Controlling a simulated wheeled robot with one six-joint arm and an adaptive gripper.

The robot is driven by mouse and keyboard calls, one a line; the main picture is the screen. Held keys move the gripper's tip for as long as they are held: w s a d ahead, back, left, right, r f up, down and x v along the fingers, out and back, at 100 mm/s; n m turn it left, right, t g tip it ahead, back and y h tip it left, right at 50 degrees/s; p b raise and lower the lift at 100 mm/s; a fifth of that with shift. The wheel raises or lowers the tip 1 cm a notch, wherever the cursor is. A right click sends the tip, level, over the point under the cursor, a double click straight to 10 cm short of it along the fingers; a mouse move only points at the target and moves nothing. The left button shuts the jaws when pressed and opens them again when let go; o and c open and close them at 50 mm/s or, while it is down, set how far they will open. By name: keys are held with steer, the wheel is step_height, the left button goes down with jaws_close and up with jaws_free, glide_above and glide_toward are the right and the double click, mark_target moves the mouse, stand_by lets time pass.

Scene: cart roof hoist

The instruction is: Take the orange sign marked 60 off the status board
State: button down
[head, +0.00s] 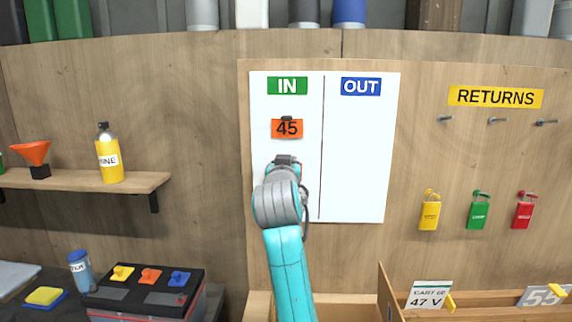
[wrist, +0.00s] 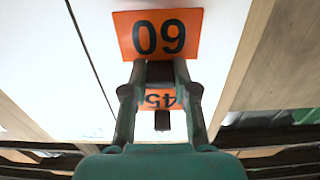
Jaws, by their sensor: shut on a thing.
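The orange sign marked 60 (wrist: 160,33) shows upside down in the wrist view, at the far end of my gripper (wrist: 158,72). The fingers are closed on the dark tab at its edge. I cannot tell whether the sign touches the board. In the head view my gripper (head: 285,160) is in front of the IN column of the white status board (head: 353,150), and my arm hides the 60 sign. Another orange sign, marked 45 (head: 287,129), hangs above it under the green IN label; it also shows between my fingers in the wrist view (wrist: 175,99).
The OUT column is bare. Yellow, green and red tags (head: 477,215) hang at the right, below the RETURNS label (head: 495,96) and several empty pegs. A shelf (head: 90,180) with a yellow bottle (head: 109,158) is at the left. Wooden trays (head: 490,312) stand at the lower right.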

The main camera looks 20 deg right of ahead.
steer(key=shift+s+a, duration=0.15)
steer(key=shift+s, duration=0.35)
stand_by(0.6)
steer(key=shift+v, duration=2.95)
